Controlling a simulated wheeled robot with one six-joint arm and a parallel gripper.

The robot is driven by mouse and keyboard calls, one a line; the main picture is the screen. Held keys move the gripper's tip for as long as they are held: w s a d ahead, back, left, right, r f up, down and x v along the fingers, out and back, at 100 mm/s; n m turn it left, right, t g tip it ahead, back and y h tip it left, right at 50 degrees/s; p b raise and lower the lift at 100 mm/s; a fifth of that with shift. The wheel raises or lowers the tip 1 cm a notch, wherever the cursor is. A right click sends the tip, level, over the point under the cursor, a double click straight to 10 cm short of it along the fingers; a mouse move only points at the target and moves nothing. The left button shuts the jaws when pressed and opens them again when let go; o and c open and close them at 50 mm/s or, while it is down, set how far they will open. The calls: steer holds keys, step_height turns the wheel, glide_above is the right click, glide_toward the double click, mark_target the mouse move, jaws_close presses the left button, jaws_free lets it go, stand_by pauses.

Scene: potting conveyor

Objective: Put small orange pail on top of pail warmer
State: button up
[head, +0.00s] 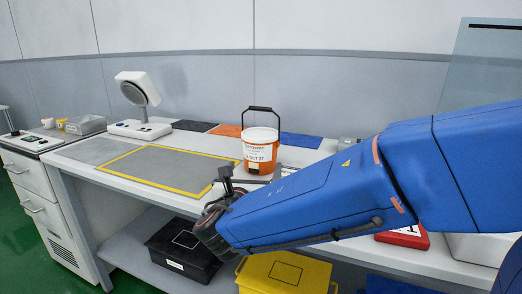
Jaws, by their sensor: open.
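The small orange pail (258,155) stands upright on the white bench, with a white lid, a white label and a raised black handle. My gripper (226,182) is in front of the pail and a little to its left. It is open and partly hidden by my blue arm; I see nothing in it. A flat grey panel with a yellow border (168,166) lies on the bench to the left of the pail. No label shows on it, so I cannot tell whether it is the pail warmer.
A white lamp-like device (138,92) stands at the back left. Dark, orange and blue mats (300,140) lie along the wall. A black bin (180,245) and a yellow bin (283,270) sit below. A red item (404,237) is at right. The yellow-bordered panel is bare.

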mark_target(261, 132)
steer(key=w, duration=0.4)
steer(key=w+d, duration=0.1)
steer(key=w, duration=0.7)
steer(key=shift+w+d+r, duration=0.1)
steer(key=shift+d+r, duration=0.05)
steer(key=shift+d, duration=0.15)
steer(key=c, duration=1.9)
steer(key=shift+o, duration=0.2)
steer(key=shift+r, duration=0.2)
step_height(261, 132, up, 10)
steer(key=shift+f, duration=0.15)
